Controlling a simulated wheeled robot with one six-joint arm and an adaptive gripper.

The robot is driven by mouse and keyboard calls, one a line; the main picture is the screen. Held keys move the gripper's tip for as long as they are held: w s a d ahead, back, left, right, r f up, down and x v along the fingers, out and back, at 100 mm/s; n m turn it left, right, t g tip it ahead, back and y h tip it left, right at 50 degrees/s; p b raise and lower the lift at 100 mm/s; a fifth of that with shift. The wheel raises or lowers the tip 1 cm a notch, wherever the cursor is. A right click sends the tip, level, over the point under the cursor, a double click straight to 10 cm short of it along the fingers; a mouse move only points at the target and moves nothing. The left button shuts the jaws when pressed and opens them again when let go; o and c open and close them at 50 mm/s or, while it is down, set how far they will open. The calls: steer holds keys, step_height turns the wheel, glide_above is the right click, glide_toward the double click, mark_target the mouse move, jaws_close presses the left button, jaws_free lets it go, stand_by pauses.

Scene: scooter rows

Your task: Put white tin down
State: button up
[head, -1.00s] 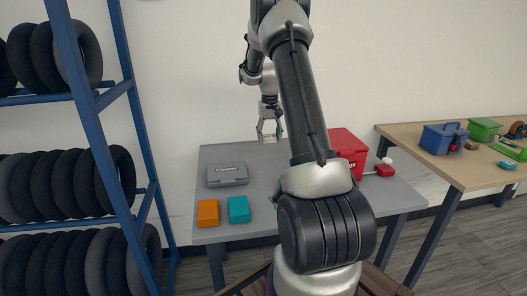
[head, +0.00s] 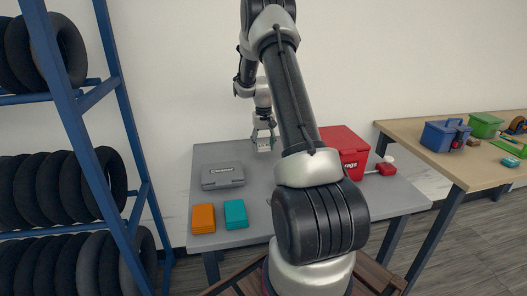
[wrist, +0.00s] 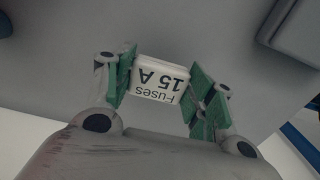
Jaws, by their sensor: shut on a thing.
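The white tin (wrist: 161,78) shows in the wrist view, lettered "Fuses 15 A" and upside down in the picture. My gripper (wrist: 160,84) is shut on it, with green finger pads at its two sides. In the head view my gripper (head: 263,142) is over the back part of the grey table (head: 262,178), between the grey case and the red box. The white tin (head: 264,148) is small there. I cannot tell whether its underside touches the tabletop.
A grey case (head: 223,176), an orange box (head: 203,219) and a teal box (head: 236,214) are on the table's left. A red box (head: 345,150) stands at right, partly behind my arm. A tyre rack (head: 95,125) is at left. A wooden table (head: 460,165) is at right.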

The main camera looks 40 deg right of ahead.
steer(key=shift+f, duration=1.35)
steer(key=shift+f, duration=0.15)
steer(key=o, duration=1)
